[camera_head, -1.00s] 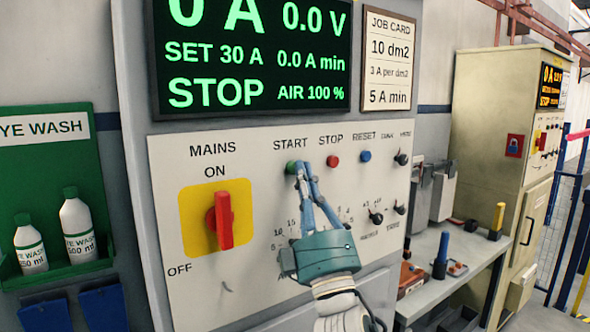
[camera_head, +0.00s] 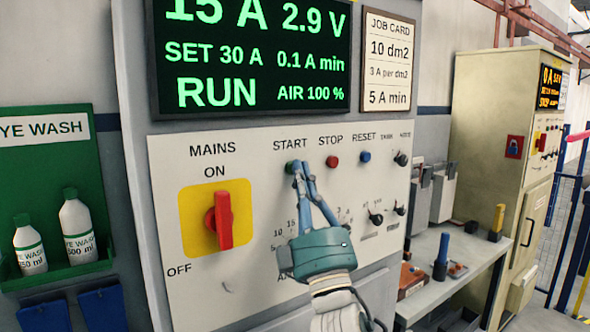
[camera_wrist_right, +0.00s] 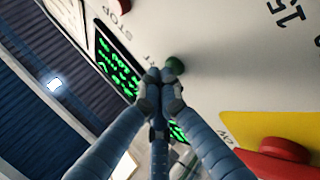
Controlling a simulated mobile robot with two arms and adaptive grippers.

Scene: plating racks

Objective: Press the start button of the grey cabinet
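The grey cabinet (camera_head: 160,225) has a pale control panel with a green start button (camera_head: 291,168) under the word START. My right gripper (camera_head: 301,168) has its fingertips together at the button and covers part of it. In the right wrist view the green button (camera_wrist_right: 175,65) shows just beyond the closed fingertips (camera_wrist_right: 160,78); I cannot tell whether they touch it. The cabinet's display (camera_head: 250,55) reads 15 A, 2.9 V and RUN. My left gripper is not in view.
A red stop button (camera_head: 332,161) and a blue reset button (camera_head: 365,156) sit to the right. A red mains switch (camera_head: 222,220) on a yellow plate sticks out to the left. An eye wash station (camera_head: 45,180) hangs further left. A bench (camera_head: 470,265) stands at right.

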